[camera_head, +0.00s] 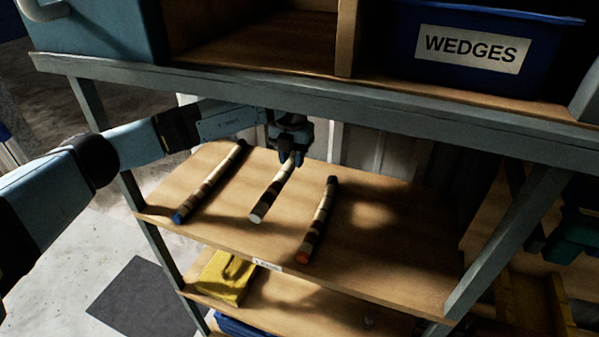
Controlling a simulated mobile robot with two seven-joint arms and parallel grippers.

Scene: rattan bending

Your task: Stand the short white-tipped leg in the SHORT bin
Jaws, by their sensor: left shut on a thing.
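The white-tipped leg (270,196) is a banded brown and cream rod on the wooden shelf board, with its white end toward me. It lies between two other legs. My left gripper (291,158) reaches in from the left under the upper shelf and is shut on the far end of this leg. The leg appears to lie along the board or just above it; I cannot tell which. The SHORT bin does not show in a readable way. My right gripper is not clearly seen; a dark teal shape (572,238) is at the right edge.
A blue-tipped leg (210,182) lies to the left and an orange-tipped leg (317,220) to the right. The shelf board (400,250) is clear on the right. A steel beam (330,108) crosses above, below a blue WEDGES bin (480,72). A yellow object (226,277) lies below.

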